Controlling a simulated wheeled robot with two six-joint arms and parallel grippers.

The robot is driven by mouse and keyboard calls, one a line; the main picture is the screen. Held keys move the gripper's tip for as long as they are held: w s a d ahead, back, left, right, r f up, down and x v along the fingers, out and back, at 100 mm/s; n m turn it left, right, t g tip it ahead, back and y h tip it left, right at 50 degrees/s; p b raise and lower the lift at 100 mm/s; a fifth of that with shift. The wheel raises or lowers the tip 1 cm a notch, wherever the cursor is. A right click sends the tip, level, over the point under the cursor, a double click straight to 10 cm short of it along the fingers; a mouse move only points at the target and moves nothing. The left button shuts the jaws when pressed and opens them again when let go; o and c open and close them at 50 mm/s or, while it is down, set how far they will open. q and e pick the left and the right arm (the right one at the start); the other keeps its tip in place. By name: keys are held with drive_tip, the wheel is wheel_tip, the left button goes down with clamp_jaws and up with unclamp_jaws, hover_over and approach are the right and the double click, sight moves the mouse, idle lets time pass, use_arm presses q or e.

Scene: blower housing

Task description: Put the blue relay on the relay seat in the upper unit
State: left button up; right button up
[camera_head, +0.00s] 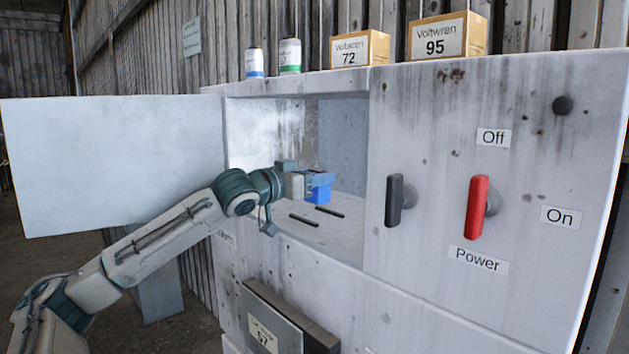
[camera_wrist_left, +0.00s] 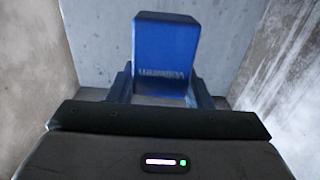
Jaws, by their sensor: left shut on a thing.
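The blue relay (camera_head: 319,190) is held in my left gripper (camera_head: 308,184) inside the open upper unit (camera_head: 296,92). In the left wrist view the relay (camera_wrist_left: 166,52) sits between the two fingers of the gripper (camera_wrist_left: 160,88), with its blue face toward the camera. Below the relay, the floor of the compartment has two dark parallel slots (camera_head: 317,216), which look like the relay seat. The relay is above them and apart from them. My right gripper is not in view.
The compartment's door (camera_head: 112,160) stands open to the left. Its side walls are close around the gripper. A black handle (camera_head: 396,200) and red power lever (camera_head: 476,207) stick out at right. Boxes (camera_head: 438,38) and cans (camera_head: 290,57) stand on top.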

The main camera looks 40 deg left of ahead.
sight(315, 193)
use_arm(q)
wheel_tip(315, 193, down, 4)
drive_tip(key=shift+r+b, duration=0.2)
drive_tip(key=shift+b, duration=1)
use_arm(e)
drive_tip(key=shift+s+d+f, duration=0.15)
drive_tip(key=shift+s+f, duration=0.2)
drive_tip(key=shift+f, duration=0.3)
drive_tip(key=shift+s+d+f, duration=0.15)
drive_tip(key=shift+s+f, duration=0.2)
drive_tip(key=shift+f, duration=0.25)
use_arm(q)
drive_tip(key=shift+f, duration=0.15)
drive_tip(key=o, duration=1.1)
drive_tip(key=shift+c, duration=0.2)
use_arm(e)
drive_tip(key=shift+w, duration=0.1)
